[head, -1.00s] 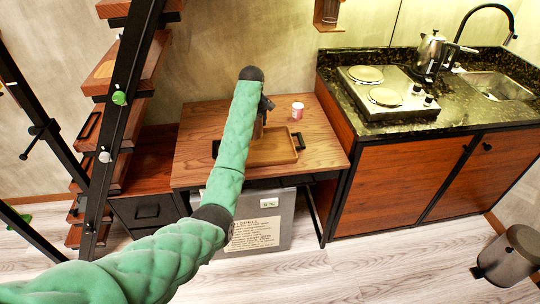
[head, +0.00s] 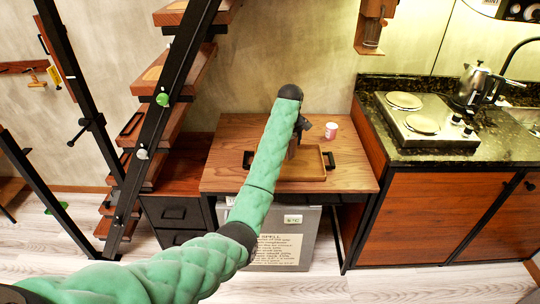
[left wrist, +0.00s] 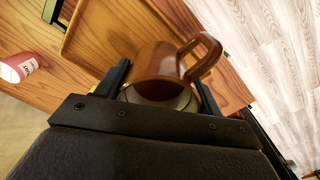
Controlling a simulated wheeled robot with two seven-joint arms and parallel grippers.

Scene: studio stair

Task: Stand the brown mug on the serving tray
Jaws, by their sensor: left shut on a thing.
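The brown mug (left wrist: 158,66) is between the fingers of my left gripper (left wrist: 163,88) in the left wrist view, with its handle to the upper right. The gripper is shut on it. The wooden serving tray (left wrist: 95,42) lies on the table behind the mug in that view; whether the mug touches it I cannot tell. In the head view the tray (head: 312,173) is partly covered by my green left arm, and its dark handles show at both sides. My left gripper (head: 297,138) is over the tray area there, and the mug is mostly hidden. My right gripper is not in view.
A white and pink cup (head: 331,130) stands on the wooden table (head: 350,175) behind the tray; it also shows in the left wrist view (left wrist: 18,68). A counter with a hob (head: 425,122) and kettle (head: 477,88) is at right. Stairs (head: 160,130) rise at left.

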